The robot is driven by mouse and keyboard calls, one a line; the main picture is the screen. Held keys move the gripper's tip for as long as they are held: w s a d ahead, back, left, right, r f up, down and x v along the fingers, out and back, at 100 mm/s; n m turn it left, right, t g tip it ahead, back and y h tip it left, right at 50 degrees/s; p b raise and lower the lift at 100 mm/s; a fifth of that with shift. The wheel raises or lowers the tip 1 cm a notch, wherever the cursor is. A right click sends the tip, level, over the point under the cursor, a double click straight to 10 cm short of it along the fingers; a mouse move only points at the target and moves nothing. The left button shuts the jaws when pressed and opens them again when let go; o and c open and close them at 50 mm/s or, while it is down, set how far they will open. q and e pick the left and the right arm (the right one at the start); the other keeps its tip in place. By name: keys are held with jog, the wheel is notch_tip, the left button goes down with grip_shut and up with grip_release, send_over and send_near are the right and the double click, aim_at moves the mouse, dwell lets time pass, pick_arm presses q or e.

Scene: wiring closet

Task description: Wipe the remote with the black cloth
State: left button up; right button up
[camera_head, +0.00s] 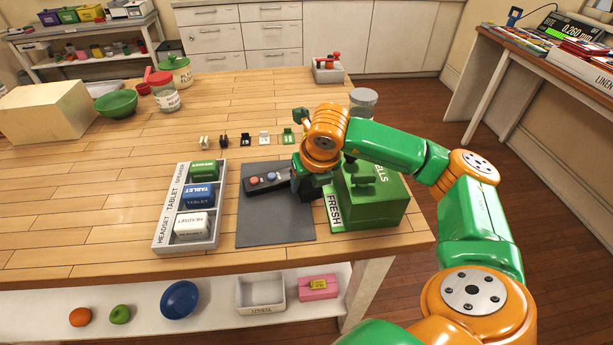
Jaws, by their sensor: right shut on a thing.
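The remote (262,183) is a dark bar with a blue and a red button. It lies on the dark grey mat (262,228) near the front of the wooden table. My right gripper (303,189) points down at the remote's right end, next to the green box. It is shut on a black thing, which I take to be the black cloth; dark on dark, its outline is hard to separate from the fingers. I cannot tell whether it touches the remote. The remote's right end is partly hidden. My left gripper is not in view.
A grey tray (159,242) with labelled green, blue and white blocks stands left of the mat. The green box (376,213) stands close on the right. Small clips (245,140) line up behind. Jars, a green bowl (117,104) and a cardboard-coloured box (45,110) stand farther back.

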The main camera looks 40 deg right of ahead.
jog(key=shift+w+d, duration=0.3)
jog(key=shift+w, duration=0.45)
jog(key=shift+w+d, duration=0.15)
jog(key=shift+w, duration=0.2)
jog(key=shift+s+a+f, duration=0.1)
jog(key=shift+s+a, duration=0.2)
jog(key=shift+s, duration=0.45)
jog(key=shift+s+a+b, duration=0.1)
jog(key=shift+s+b, duration=0.2)
jog(key=shift+s, duration=0.05)
jog(key=shift+w+d, duration=0.3)
jog(key=shift+w, duration=0.65)
jog(key=shift+s+a+b, duration=0.2)
jog(key=shift+s+b, duration=0.1)
jog(key=shift+s, duration=0.35)
jog(key=shift+s+a, duration=0.1)
jog(key=shift+s, duration=0.25)
